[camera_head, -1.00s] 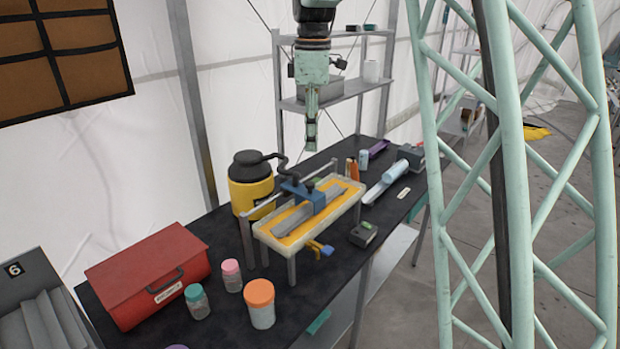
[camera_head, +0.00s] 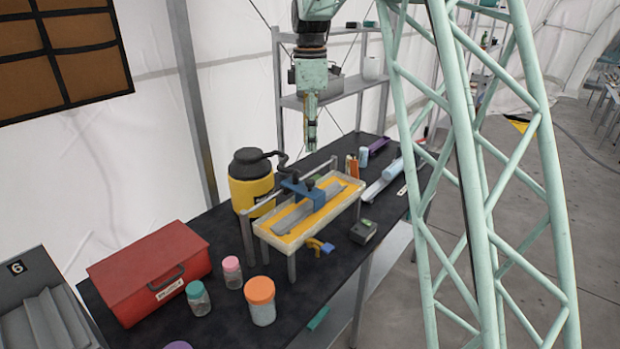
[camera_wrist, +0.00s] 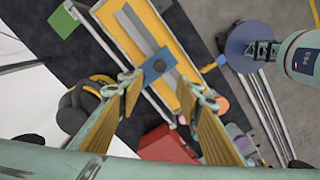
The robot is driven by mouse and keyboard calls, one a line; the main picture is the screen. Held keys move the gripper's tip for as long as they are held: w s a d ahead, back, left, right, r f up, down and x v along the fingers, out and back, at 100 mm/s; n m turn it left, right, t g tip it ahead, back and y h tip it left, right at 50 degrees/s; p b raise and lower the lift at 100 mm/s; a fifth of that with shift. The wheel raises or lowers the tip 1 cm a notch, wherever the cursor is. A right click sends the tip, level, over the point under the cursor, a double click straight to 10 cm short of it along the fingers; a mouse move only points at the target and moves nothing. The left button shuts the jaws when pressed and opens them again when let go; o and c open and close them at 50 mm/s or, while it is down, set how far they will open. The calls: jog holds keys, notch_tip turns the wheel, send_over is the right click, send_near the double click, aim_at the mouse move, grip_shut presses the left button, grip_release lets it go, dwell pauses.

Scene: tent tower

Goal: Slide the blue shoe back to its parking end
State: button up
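The blue shoe (camera_head: 315,196) sits across the pale tray (camera_head: 340,209) with the orange-yellow bed, over a grey bar (camera_head: 292,218) lying in it. The shoe also shows as a blue block in the wrist view (camera_wrist: 157,68), near the middle of the tray. My gripper (camera_head: 311,143) hangs pointing down above the tray, clear of the shoe. In the wrist view my gripper (camera_wrist: 168,90) has its two fingers spread wide with nothing between them. I cannot tell which end is the parking end.
A yellow container with black lid (camera_head: 250,185) stands behind the tray. A metal rail (camera_head: 288,190) runs along the tray's back. A red box (camera_head: 150,270), several jars, and a small grey device (camera_head: 363,232) stand on the dark bench. A shelf (camera_head: 345,92) stands behind.

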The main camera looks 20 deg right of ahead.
aim_at(310, 180)
jog(key=shift+f, duration=6.85)
jog(key=shift+c, duration=0.5)
grip_shut()
jog(key=shift+w, duration=0.1)
